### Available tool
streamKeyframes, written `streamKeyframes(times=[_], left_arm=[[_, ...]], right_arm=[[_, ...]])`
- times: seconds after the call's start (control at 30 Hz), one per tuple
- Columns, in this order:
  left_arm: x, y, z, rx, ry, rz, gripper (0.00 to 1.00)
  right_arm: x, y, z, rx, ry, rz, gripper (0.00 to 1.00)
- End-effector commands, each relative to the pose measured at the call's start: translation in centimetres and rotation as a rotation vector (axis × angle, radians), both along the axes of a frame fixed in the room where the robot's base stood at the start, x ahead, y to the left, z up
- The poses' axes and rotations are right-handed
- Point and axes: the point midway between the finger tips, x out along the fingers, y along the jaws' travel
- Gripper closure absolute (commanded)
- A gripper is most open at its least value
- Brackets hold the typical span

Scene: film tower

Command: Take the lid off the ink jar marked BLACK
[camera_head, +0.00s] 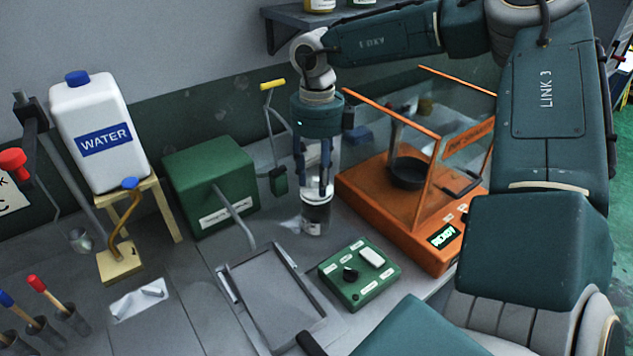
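A jar (316,213) with a dark band and a small pale label low on its front stands on the grey bench in the head view. The label is too small to read. My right gripper (313,188) points straight down over this jar, with its two fingers apart at the jar's upper part. The fingers hide much of the jar's top and lid. I cannot tell whether they touch the lid or grip it. My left gripper is not in view.
Right of the jar stands an orange-framed glass balance case (402,215). A green control box (358,273) and a grey tray (270,300) lie in front. A green box (210,185) and a WATER canister (95,135) on a stand are left. A shelf (285,25) is above.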

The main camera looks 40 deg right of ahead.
Motion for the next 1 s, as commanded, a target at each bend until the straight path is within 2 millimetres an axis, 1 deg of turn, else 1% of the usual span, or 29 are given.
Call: streamKeyframes(times=[0.03,0.07,0.2,0.23,0.27,0.6,0.73,0.87,0.97,1.0], left_arm=[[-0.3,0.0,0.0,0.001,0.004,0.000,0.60],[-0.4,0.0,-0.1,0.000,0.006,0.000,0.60],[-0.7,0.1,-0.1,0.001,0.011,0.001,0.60],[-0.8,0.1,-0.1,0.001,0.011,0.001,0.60],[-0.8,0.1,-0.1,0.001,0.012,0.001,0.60],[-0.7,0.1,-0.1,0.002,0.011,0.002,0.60],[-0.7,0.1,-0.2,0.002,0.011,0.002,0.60],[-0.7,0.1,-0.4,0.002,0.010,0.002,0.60],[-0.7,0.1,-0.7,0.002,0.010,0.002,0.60],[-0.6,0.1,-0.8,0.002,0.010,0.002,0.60]], right_arm=[[0.0,0.0,0.0,0.000,0.000,0.000,0.62],[0.0,0.0,0.0,0.000,0.000,0.000,0.64],[0.0,0.0,0.0,0.000,0.000,0.000,0.91],[0.0,0.0,0.0,0.000,0.000,0.000,0.97],[0.0,0.0,0.0,0.000,0.000,0.000,1.00],[0.0,0.0,0.1,0.000,0.001,0.000,1.00],[0.0,0.0,0.4,-0.001,0.000,0.000,1.00],[0.1,0.0,1.4,-0.001,-0.002,0.000,1.00],[0.1,0.0,2.9,0.000,-0.004,-0.001,1.00],[0.1,0.0,3.7,-0.001,-0.005,-0.002,1.00]])
